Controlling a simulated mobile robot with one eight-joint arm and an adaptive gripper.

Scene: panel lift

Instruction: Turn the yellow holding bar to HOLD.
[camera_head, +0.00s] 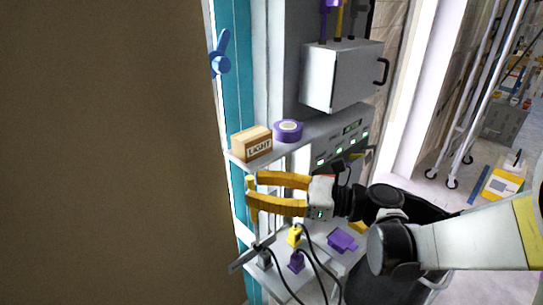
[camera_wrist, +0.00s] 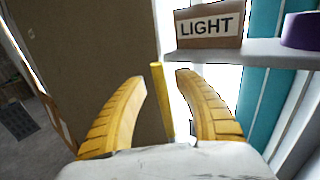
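My gripper (camera_head: 256,187) has two yellow-orange curved fingers, spread apart, below the shelf edge. In the wrist view my gripper (camera_wrist: 160,82) is open. A slim yellow bar (camera_wrist: 161,97) stands nearly upright in the gap between the fingers, with space on both sides; I cannot tell how deep it sits between them. In the head view a small yellow piece (camera_head: 251,182), probably the bar's end, shows at the fingertips. The rest of the bar is hidden there. No HOLD mark is readable in either view.
A box marked LIGHT (camera_head: 252,144) and a purple tape roll (camera_head: 288,130) sit on the shelf (camera_wrist: 262,52) just above the fingers. A large brown panel (camera_head: 110,150) fills the left. Yellow and purple plugs with black cables (camera_head: 296,236) lie below my gripper.

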